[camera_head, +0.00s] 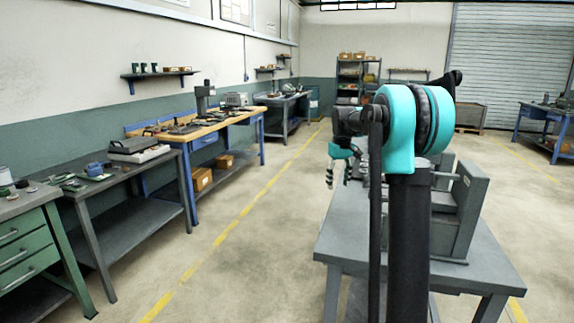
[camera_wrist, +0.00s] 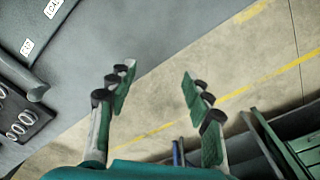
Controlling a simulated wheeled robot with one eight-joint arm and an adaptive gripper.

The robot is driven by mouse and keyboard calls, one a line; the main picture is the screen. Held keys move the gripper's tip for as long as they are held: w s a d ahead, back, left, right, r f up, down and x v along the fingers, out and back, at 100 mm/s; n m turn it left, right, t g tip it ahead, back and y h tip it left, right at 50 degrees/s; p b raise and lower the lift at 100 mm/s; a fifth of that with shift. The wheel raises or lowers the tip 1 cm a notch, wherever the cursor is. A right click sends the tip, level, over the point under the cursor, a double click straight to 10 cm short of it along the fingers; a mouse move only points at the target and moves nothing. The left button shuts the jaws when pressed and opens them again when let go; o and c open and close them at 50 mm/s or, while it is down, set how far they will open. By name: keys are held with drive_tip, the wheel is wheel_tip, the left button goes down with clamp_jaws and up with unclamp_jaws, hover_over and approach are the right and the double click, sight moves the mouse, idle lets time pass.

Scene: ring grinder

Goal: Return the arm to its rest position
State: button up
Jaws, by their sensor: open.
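My gripper (camera_wrist: 158,100) is open and empty in the wrist view, its two fingers spread apart with bare floor between and beyond them. In the head view my gripper (camera_head: 331,172) shows small and partly hidden beside my teal and black arm (camera_head: 400,130). The arm is folded in front of the camera, with the gripper hanging down near the left edge of a grey table (camera_head: 330,240).
A grey machine (camera_head: 463,205) stands on the grey table, partly behind my arm. Rings on a dark plate (camera_wrist: 22,122) show at the wrist view's left. Benches (camera_head: 130,185) and a green drawer cabinet (camera_head: 30,250) line the left wall. The floor aisle (camera_head: 235,240) is clear.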

drive_tip(key=s+f+m+t, duration=0.1)
drive_tip(key=s+f, duration=0.5)
drive_tip(key=s, duration=0.7)
drive_tip(key=s+f+m+t, duration=0.1)
drive_tip(key=s+f+m, duration=0.1)
drive_tip(key=s+f, duration=0.5)
drive_tip(key=s+f+m+t, duration=0.1)
drive_tip(key=s+f, duration=0.5)
drive_tip(key=s, duration=1.2)
drive_tip(key=shift+s+f+m+t, duration=0.3)
drive_tip(key=shift+f, duration=0.1)
drive_tip(key=shift+a, duration=0.1)
